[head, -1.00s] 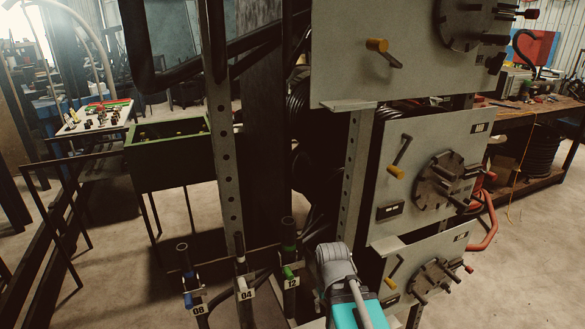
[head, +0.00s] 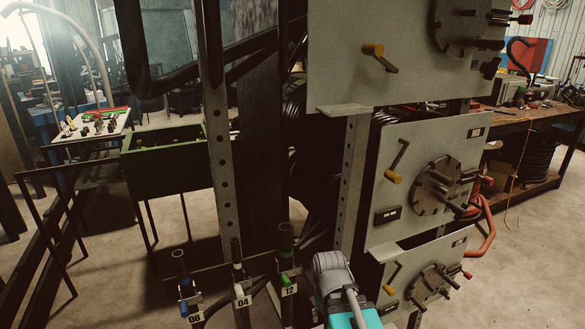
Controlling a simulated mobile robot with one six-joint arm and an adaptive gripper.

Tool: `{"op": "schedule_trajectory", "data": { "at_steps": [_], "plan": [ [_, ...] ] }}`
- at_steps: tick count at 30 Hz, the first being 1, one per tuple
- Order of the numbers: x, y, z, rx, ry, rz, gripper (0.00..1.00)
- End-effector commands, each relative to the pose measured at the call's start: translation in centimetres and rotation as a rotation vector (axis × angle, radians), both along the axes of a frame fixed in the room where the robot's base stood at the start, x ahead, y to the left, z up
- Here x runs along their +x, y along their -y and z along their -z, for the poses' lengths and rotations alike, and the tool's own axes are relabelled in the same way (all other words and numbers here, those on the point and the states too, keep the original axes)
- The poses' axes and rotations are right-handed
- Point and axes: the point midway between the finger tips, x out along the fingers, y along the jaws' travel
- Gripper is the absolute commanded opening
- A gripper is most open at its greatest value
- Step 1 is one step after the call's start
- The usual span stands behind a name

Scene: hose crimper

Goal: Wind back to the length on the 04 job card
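Three grey panels stand on a rack at the right: a top panel (head: 400,80), a middle panel (head: 408,140) and a lower panel (head: 398,268). Each bears a yellow-handled crank, including the middle crank (head: 394,172), and a round spoked wheel, such as the middle wheel (head: 440,184). Their small tags are too small to read. Three upright hose ends at the bottom carry tags 08 (head: 195,318), 04 (head: 243,301) and 12 (head: 289,290). No job card can be made out. My grey and teal arm shows at the bottom centre; its gripper is out of view.
A green open box (head: 175,168) on legs stands at the left, with a white board (head: 92,128) of small parts behind it. Black rails run along the left. A wooden workbench (head: 530,122) stands at the right. Concrete floor is open between rack and workbench.

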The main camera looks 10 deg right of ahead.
Motion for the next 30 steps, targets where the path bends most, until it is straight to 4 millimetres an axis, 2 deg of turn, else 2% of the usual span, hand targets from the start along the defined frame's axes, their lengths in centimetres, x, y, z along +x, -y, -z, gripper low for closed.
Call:
{"op": "schedule_trajectory", "data": {
  "at_steps": [23,30],
  "plan": [
    [0.0,0.0,0.0,0.000,0.000,0.000,0.56],
    [0.0,0.0,-1.5,0.000,0.000,0.000,0.56]
  ]
}}
